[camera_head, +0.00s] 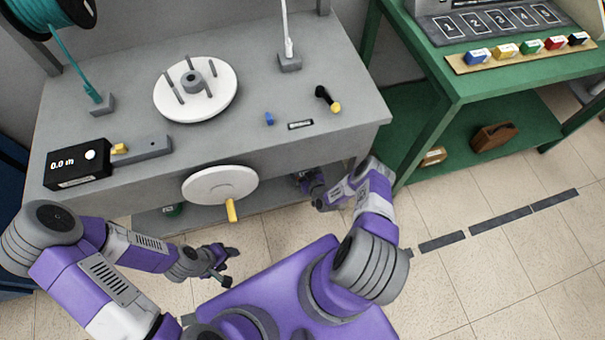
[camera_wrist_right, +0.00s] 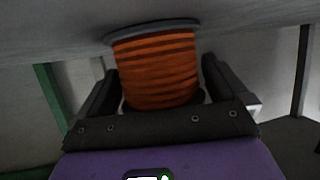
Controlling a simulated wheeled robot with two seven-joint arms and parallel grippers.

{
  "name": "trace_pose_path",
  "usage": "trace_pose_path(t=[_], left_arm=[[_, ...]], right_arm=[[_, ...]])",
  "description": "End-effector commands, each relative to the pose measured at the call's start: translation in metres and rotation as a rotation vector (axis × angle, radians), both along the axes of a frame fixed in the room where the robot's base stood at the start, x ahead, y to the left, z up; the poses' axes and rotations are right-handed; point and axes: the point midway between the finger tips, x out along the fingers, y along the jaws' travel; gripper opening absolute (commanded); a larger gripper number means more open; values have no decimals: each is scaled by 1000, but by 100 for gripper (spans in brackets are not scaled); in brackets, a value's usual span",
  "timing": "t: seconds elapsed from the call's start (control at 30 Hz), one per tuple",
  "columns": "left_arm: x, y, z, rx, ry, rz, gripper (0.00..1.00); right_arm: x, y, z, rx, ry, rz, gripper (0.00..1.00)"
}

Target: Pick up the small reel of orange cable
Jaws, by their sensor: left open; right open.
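The small reel of orange cable (camera_wrist_right: 155,70) shows in the right wrist view, with a grey flange on top, just under a grey surface. It stands between the two dark fingers of my right gripper (camera_wrist_right: 158,78), which is open, one finger on each side. I cannot tell whether the fingers touch it. In the head view my right gripper (camera_head: 310,182) is partly hidden under the front edge of the grey bench (camera_head: 290,95), and the orange reel is hidden there. My left gripper (camera_head: 222,266) is open and empty over the floor before the bench.
The bench carries a white turntable (camera_head: 215,98), a black meter box (camera_head: 78,163) and a teal cable reel (camera_head: 38,12). A white crank wheel (camera_head: 205,186) with a yellow handle juts from its front. A green table (camera_head: 500,75) stands at the right. The tiled floor at lower right is clear.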

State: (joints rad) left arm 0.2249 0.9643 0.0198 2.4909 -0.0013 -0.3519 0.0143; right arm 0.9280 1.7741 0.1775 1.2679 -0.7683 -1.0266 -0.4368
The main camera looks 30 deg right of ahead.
Motion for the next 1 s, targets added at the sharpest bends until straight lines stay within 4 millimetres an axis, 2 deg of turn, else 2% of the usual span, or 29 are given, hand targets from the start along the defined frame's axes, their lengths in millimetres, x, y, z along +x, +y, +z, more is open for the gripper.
trace_pose_path(t=[0.23, 0.57, 0.83, 1.0], left_arm=[[0, 0, -1, 0, 0, 0, 52], [0, 0, -1, 0, 0, 0, 52], [0, 0, 2, 0, 0, 0, 52], [0, 0, 18, 0, 0, 0, 52]], right_arm=[[3, 0, 0, 1, 0, 0, 100], [2, 0, 0, 1, 1, 0, 52], [3, 0, 4, 0, -1, 0, 51], [3, -1, 31, -1, -3, 1, 51]])
